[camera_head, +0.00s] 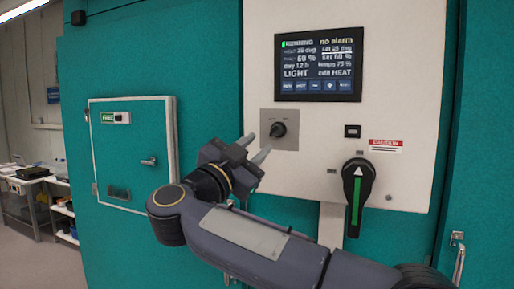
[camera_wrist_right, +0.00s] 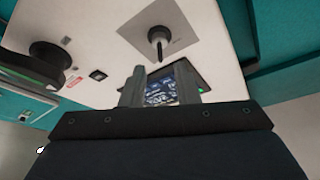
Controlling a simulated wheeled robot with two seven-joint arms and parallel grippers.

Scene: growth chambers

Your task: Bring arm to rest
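My right gripper (camera_head: 254,148) is in front of the white control panel (camera_head: 222,100), just below and left of the small black knob (camera_head: 278,130) on its grey plate. Its two fingers are apart with nothing between them. In the right wrist view the gripper (camera_wrist_right: 161,86) also shows spread fingers, with the display (camera_wrist_right: 160,90) visible through the gap. The knob (camera_wrist_right: 158,38) lies beyond the fingertips there, and the fingers look clear of it. My right arm reaches in from the lower right. My left gripper is not in view.
The lit screen (camera_head: 318,64) reads "no alarm". A large black rotary handle (camera_head: 357,192) with a green stripe sits lower right on the panel. A closed teal chamber door (camera_head: 130,150) with a latch is at left. Shelves (camera_head: 35,190) stand far left beside open floor.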

